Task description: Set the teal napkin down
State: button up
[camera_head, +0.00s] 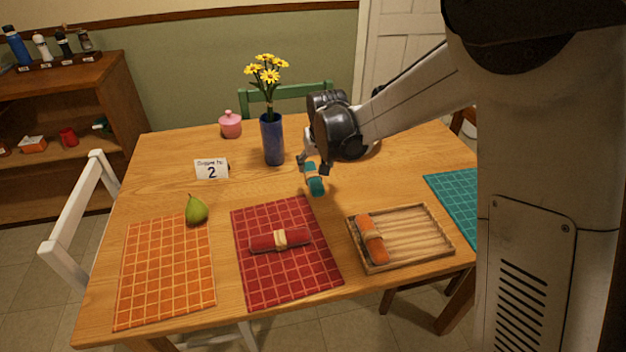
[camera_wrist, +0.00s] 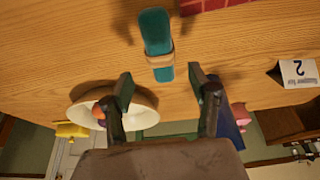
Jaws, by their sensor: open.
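The teal napkin (camera_head: 316,187) is rolled, with a tan ring around it. In the head view it is right under my gripper (camera_head: 315,167), near the middle of the wooden table. In the wrist view the napkin (camera_wrist: 157,30) lies just beyond the fingertips of my gripper (camera_wrist: 160,80), in line with the gap between them. The fingers are spread apart and do not visibly touch it. A dark shadow lies beside the napkin; I cannot tell whether it rests fully on the table.
A blue flower vase (camera_head: 272,140) and a white bowl (camera_wrist: 140,97) stand close to my gripper. A red placemat (camera_head: 285,280) holds a red napkin (camera_head: 262,242). A wooden tray (camera_head: 420,255) holds an orange napkin (camera_head: 370,237). A teal placemat (camera_head: 455,195) is at right.

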aim_at(313, 174)
jog(key=shift+b+x, duration=0.7)
jog(key=shift+x, duration=3.15)
jog(key=shift+r, duration=0.1)
jog(key=c, duration=1.4)
jog(key=shift+o, duration=0.2)
jog(key=shift+r, duration=0.1)
